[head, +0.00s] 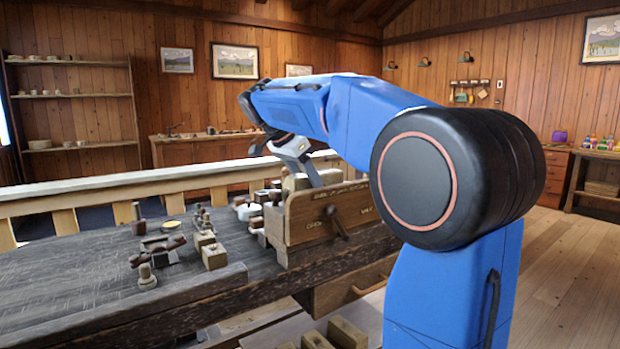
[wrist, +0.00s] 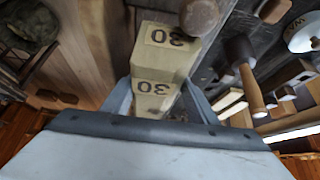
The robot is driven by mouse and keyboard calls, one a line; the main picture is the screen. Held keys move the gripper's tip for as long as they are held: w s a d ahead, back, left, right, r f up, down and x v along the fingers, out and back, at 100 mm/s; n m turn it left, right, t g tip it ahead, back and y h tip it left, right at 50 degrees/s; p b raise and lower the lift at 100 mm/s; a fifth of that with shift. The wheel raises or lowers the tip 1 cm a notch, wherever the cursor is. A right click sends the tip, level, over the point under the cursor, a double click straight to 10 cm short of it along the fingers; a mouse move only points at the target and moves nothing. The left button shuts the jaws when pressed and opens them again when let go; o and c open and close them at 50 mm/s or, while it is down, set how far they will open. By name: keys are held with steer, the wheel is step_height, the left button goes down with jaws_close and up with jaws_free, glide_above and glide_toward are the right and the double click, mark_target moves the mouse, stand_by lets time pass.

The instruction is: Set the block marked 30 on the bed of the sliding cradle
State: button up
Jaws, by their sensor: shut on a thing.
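The block marked 30 (wrist: 160,68) is pale wood with dark upside-down "30" marks on two faces in the wrist view. My gripper (wrist: 158,97) is shut on it, one finger along each side. In the head view my gripper (head: 303,172) is over the wooden machine (head: 330,216), which has a lettered front board and a dark handle. Pale wood shows beside the finger there; I cannot tell held block from machine parts. The sliding cradle and its bed are not clearly distinguishable. Whether the block touches anything below is hidden.
Several small turned pieces and blocks (head: 214,256) stand on the dark bench (head: 70,285) left of the machine. A round knob (wrist: 199,16) and a dark mallet-like piece (wrist: 243,62) are close to the block in the wrist view. The bench's left part is clear.

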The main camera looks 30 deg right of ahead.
steer(key=shift+f, duration=3.3)
steer(key=shift+s+a+f, duration=0.1)
steer(key=shift+f, duration=0.35)
steer(key=o, duration=1.3)
steer(key=shift+o, duration=0.2)
steer(key=shift+r, duration=0.1)
steer(key=shift+o, duration=0.5)
steer(key=shift+r, duration=0.7)
steer(key=shift+o, duration=0.4)
steer(key=shift+r, duration=3.45)
